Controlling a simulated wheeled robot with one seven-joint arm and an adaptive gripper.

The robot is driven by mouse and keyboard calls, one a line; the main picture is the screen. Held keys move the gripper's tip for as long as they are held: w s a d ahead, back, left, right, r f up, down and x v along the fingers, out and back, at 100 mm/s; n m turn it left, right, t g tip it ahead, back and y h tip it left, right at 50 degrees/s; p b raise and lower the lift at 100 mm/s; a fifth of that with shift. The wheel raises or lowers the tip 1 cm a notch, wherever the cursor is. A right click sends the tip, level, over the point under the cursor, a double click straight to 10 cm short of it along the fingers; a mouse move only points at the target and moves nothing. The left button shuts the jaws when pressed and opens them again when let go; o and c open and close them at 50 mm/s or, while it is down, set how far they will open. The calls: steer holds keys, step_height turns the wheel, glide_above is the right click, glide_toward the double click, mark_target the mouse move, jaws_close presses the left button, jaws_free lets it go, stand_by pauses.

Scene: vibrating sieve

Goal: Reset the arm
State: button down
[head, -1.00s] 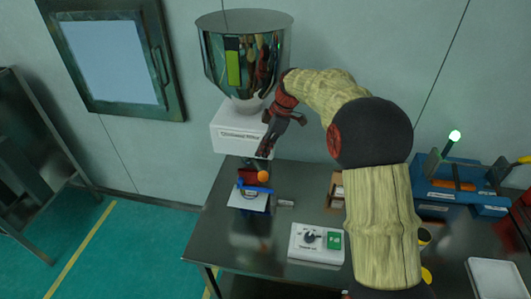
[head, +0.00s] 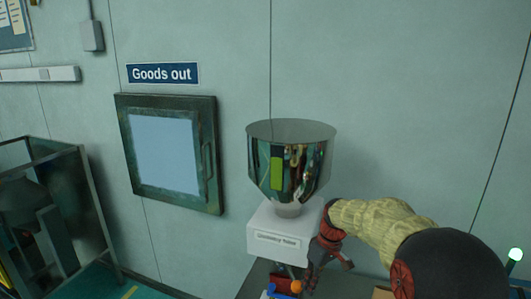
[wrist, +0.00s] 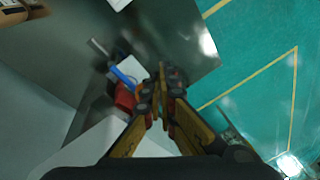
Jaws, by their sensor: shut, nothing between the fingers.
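My gripper (head: 312,284) is low in the head view, just right of the white base of the metal hopper. In the wrist view my gripper (wrist: 160,80) points down with its fingertips together and nothing between them. Below it in the wrist view are a blue bar (wrist: 124,76), a red block (wrist: 124,98) and a white sheet (wrist: 133,69) on the dark table. My gripper appears apart from them. My arm fills the lower right of the head view and hides part of the table.
The shiny metal hopper (head: 290,165) stands on a white box (head: 285,232) by the wall, close to my arm. A framed hatch (head: 165,150) under a "Goods out" sign (head: 163,73) is left of it. A dark metal rack (head: 60,205) stands at the far left.

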steer(key=s+d+m+t+h+b, duration=0.1)
steer(key=s+m+t+b, duration=0.1)
steer(key=s, duration=0.9)
steer(key=s+d+r+m+t+b, duration=0.1)
steer(key=s+b, duration=0.4)
steer(key=s, duration=0.5)
steer(key=s+d+r+m+t+h+b, duration=0.1)
steer(key=s+d+m+t+b, duration=0.1)
steer(key=s, duration=0.9)
steer(key=shift+s+d+r+m+t+h+b, duration=0.15)
steer(key=shift+s+d+m+t+h+b, duration=0.3)
steer(key=shift+m+b, duration=0.7)
steer(key=shift+w, duration=0.2)
